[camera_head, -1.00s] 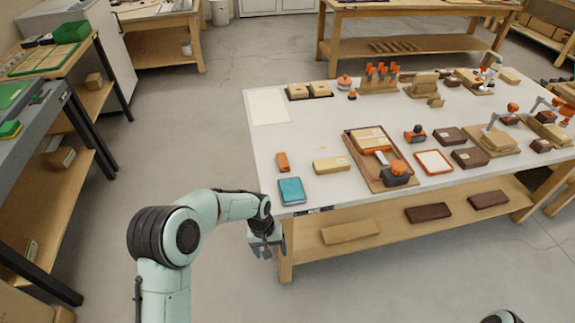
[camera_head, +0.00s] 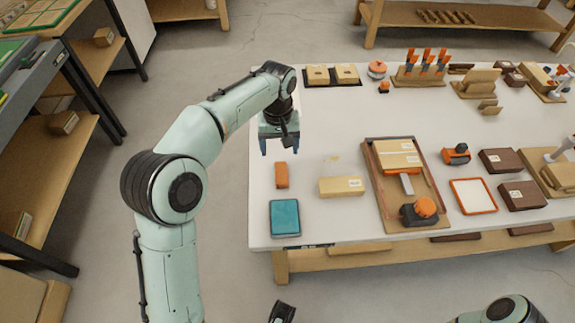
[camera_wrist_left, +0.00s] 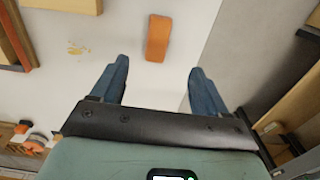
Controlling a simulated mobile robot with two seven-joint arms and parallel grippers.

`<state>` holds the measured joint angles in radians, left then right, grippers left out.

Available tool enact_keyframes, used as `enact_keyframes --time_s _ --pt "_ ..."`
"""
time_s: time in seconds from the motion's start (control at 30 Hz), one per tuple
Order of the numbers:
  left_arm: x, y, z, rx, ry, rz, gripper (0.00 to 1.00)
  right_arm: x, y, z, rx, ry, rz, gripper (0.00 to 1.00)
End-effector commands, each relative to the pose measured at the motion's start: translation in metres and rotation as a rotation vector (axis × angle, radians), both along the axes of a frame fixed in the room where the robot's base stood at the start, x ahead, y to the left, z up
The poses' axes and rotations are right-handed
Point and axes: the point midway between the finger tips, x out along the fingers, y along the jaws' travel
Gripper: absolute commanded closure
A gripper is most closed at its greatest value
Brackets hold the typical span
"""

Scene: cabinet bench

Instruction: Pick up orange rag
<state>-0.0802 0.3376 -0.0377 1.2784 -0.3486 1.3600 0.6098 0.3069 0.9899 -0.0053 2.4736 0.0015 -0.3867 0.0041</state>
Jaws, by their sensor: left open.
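The orange rag (camera_head: 282,175) is a small, folded, block-like piece lying on the white tabletop near its left edge. It also shows in the left wrist view (camera_wrist_left: 158,38), upper middle. My left gripper (camera_head: 280,150) is open and empty, above the table by the rag, its fingers pointing down. In the left wrist view, the rag appears between and beyond the two blue fingertips (camera_wrist_left: 159,66), with no finger touching it.
A teal cloth or pad (camera_head: 285,217) lies just in front of the rag. A tan block (camera_head: 341,187) lies to its right. A wooden tray (camera_head: 431,222) with tools stands further right.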

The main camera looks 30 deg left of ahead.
Motion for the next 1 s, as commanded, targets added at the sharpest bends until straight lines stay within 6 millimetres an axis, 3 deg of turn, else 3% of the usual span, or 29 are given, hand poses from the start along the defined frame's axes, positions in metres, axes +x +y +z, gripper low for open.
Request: enact_keyframes --time_s 0.1,0.3,0.53,0.8,1.0 --pt "-0.001 0.0 -0.027 -0.001 0.007 -0.001 0.26 0.0 0.0 -0.006 -0.001 -0.004 -0.001 0.57" --pt "-0.001 -0.001 -0.061 0.0 0.004 -0.002 0.26 0.002 0.0 -0.01 -0.002 -0.013 -0.003 0.57" --pt "0.0 -0.002 -0.077 -0.001 0.003 -0.002 0.26 0.004 0.0 -0.012 -0.002 -0.017 -0.003 0.57" --pt "0.001 -0.006 -0.116 0.0 0.004 -0.002 0.26 0.006 0.0 -0.017 -0.004 -0.026 -0.006 0.57" --pt "0.001 -0.006 -0.123 -0.001 0.001 -0.001 0.26 0.006 0.0 -0.017 -0.004 -0.028 -0.006 0.57"
